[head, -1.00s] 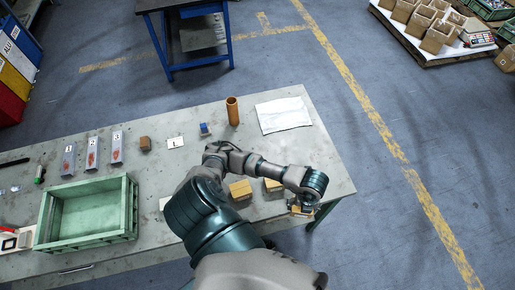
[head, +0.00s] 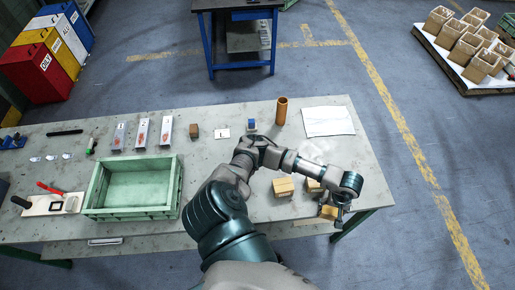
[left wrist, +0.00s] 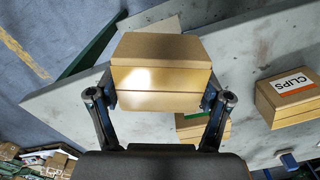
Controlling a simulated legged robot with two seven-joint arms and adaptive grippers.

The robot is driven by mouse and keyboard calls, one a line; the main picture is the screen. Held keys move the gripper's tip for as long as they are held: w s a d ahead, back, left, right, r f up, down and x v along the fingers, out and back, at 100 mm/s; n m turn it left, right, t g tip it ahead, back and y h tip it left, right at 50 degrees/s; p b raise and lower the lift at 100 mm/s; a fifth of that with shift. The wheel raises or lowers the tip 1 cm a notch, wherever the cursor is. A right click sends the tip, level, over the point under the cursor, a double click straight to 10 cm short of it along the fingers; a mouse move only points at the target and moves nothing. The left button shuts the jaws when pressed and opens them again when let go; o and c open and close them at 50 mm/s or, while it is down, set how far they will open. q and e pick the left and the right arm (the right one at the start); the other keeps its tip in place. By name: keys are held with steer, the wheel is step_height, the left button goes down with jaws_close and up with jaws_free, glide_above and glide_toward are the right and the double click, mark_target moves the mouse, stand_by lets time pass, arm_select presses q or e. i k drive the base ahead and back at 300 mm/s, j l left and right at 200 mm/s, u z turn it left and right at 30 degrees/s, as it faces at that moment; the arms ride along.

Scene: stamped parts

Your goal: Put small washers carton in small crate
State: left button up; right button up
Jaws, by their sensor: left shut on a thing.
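My left gripper (head: 335,211) is at the right front edge of the table, shut on a small brown carton (head: 327,213). The left wrist view shows the carton (left wrist: 160,60) gripped between the two fingers (left wrist: 160,98); no label shows on its visible faces, so I cannot tell whether it is the washers carton. A green crate (head: 93,197) stands open on the table to the left, well away from the gripper, and looks empty. My right gripper is not in view.
Two more cartons, one (head: 283,187) and another (head: 313,185), stand near my arm. In the left wrist view one carton is labelled CLIPS (left wrist: 288,100). Labelled trays (head: 142,134) sit behind the crate.

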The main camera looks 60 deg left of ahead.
mark_target(124, 193)
steer(key=k, duration=0.6)
steer(key=k+u, duration=0.15)
steer(key=k, duration=0.4)
steer(key=k+j+u, duration=0.15)
steer(key=k, duration=0.4)
steer(key=k+j+u, duration=0.15)
steer(key=k, duration=0.45)
steer(key=j, duration=0.1)
